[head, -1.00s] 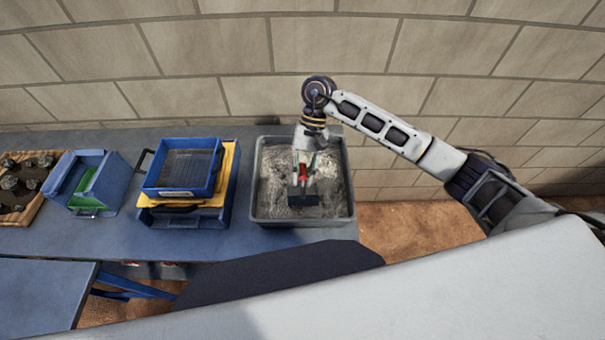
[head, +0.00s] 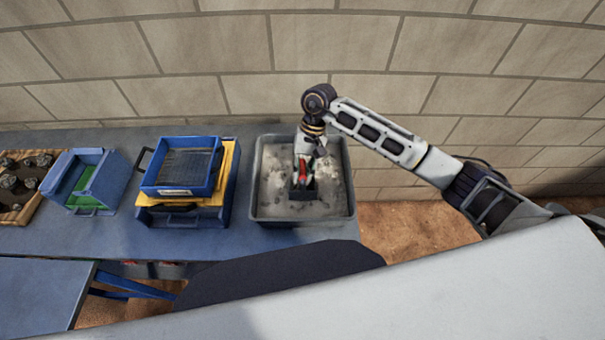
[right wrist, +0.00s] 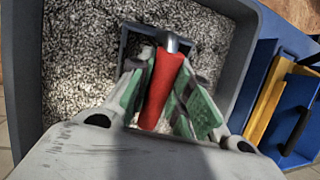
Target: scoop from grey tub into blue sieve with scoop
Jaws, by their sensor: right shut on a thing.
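The grey tub (head: 262,213) stands at the right end of the blue table and holds grey gravel-like material; it also shows in the right wrist view (right wrist: 22,70). My right gripper (head: 304,170) is over the tub, shut on the red handle of the scoop (right wrist: 163,85). The dark scoop head (head: 303,192) is low over the material; whether it touches or carries any is hard to tell. The blue sieve (head: 213,178), with a dark mesh, sits left of the tub on a yellow frame. My left gripper is not in view.
A blue box with a green inside (head: 92,183) and a wooden tray of dark rocks (head: 22,190) stand farther left. A narrow strip of table lies between sieve stack and tub. A brick wall (head: 370,50) rises behind.

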